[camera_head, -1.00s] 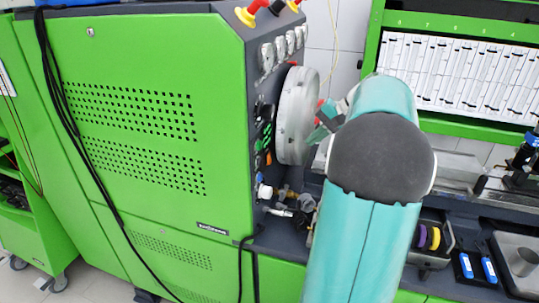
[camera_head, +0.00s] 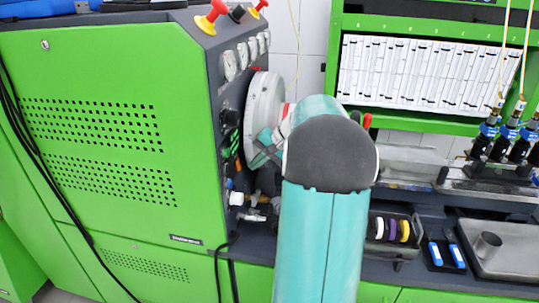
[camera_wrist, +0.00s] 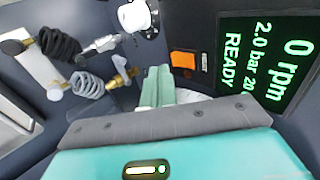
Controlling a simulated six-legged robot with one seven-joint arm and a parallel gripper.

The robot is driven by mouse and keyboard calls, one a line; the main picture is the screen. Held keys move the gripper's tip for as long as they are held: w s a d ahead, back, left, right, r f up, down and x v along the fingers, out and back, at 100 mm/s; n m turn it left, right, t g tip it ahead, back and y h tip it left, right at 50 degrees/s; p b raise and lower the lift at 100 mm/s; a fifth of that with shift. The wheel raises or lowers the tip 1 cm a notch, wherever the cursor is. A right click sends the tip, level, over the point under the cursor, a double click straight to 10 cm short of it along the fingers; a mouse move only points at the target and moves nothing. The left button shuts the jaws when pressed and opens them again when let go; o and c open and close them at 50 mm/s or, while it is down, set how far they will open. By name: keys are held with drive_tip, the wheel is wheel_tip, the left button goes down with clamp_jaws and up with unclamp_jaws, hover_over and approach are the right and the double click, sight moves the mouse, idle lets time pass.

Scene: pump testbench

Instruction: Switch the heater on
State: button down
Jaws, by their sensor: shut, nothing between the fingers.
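In the wrist view an orange rocker switch (camera_wrist: 184,62) sits on the dark panel, beside a narrow black part (camera_wrist: 204,62). I cannot read any label naming the heater. A display (camera_wrist: 265,62) to its right reads 0 rpm, 2.0 bar and READY in green. My gripper (camera_wrist: 158,72) has its teal fingers together and empty, just below and left of the orange switch; contact does not show. In the head view my gripper (camera_head: 262,148) is close to the panel, in front of the large pale disc (camera_head: 264,110), partly hidden by my arm.
A white knob (camera_wrist: 135,16) and coiled hoses (camera_wrist: 85,82) with brass fittings lie left of the fingers. In the head view gauges (camera_head: 242,55) line the green cabinet (camera_head: 120,60). A tray with coloured rings (camera_head: 398,228) and a metal tray (camera_head: 505,265) stand at right.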

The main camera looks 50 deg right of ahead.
sight(239, 165)
drive_tip(key=shift+w+a+f, duration=0.1)
drive_tip(key=shift+w+a, duration=0.25)
drive_tip(key=shift+w, duration=0.25)
drive_tip(key=shift+w+a+f, duration=0.1)
drive_tip(key=shift+w+a, duration=0.25)
drive_tip(key=shift+w, duration=0.25)
drive_tip(key=shift+w+f, duration=0.1)
drive_tip(key=shift+w, duration=0.1)
drive_tip(key=shift+a+r, duration=0.1)
drive_tip(key=shift+r, duration=0.8)
